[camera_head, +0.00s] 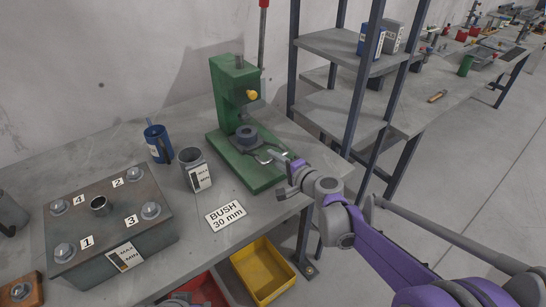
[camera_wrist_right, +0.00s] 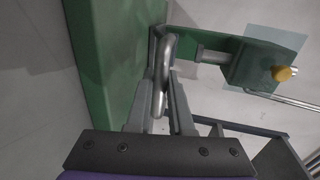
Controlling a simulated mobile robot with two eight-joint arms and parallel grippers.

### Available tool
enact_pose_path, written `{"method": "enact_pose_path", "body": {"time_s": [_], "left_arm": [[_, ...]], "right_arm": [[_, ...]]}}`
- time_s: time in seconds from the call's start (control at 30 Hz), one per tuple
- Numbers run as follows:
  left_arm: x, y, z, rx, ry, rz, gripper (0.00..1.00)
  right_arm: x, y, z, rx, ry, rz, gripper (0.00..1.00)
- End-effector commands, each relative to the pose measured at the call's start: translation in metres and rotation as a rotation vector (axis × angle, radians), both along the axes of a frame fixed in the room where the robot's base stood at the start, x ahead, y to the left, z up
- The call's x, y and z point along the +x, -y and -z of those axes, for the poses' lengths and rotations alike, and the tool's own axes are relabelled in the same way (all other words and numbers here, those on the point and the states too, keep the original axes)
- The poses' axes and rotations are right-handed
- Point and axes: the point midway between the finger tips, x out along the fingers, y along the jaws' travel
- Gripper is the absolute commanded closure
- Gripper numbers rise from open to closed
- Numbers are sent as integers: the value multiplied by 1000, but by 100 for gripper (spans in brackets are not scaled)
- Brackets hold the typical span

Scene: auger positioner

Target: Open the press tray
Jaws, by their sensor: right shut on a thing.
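A metal loop handle (camera_head: 264,156) is at the front of the press; I cannot make out the tray's edges. My right gripper (camera_head: 283,163) reaches in from the right at the handle. In the right wrist view its fingers (camera_wrist_right: 166,95) are closed around the metal loop handle (camera_wrist_right: 164,65), beside a green press face.
A label card reading BUSH 30 mm (camera_head: 226,213), a grey cup (camera_head: 194,168) and a blue mug (camera_head: 158,143) lie left of the press. A bolted metal block (camera_head: 105,225) is further left. A yellow bin (camera_head: 262,270) is below the table edge; a shelf rack (camera_head: 340,110) stands right.

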Motion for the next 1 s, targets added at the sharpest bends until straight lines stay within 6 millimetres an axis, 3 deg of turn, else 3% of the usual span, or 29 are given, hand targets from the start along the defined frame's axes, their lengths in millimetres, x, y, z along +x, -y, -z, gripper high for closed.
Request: {"method": "enact_pose_path", "body": {"time_s": [0.2, 0.4, 0.53, 0.83, 0.87, 1.0], "left_arm": [[0, 0, -4, 0, 1, 0, 50], [1, 0, -6, 0, 2, 0, 50], [1, 0, -7, 0, 2, 0, 50], [1, 0, -6, 0, 2, 0, 50], [1, 0, -6, 0, 2, 0, 50], [1, 0, -6, 0, 2, 0, 50]], "right_arm": [[-47, 36, 0, -1, 0, 5, 100], [-82, 61, 0, 0, 0, 4, 100], [-91, 66, 0, 0, 0, 2, 100], [-91, 67, 0, 0, 0, 1, 100], [-91, 67, 0, 0, 0, 1, 75], [-91, 66, 0, 0, 0, 1, 51]]}}
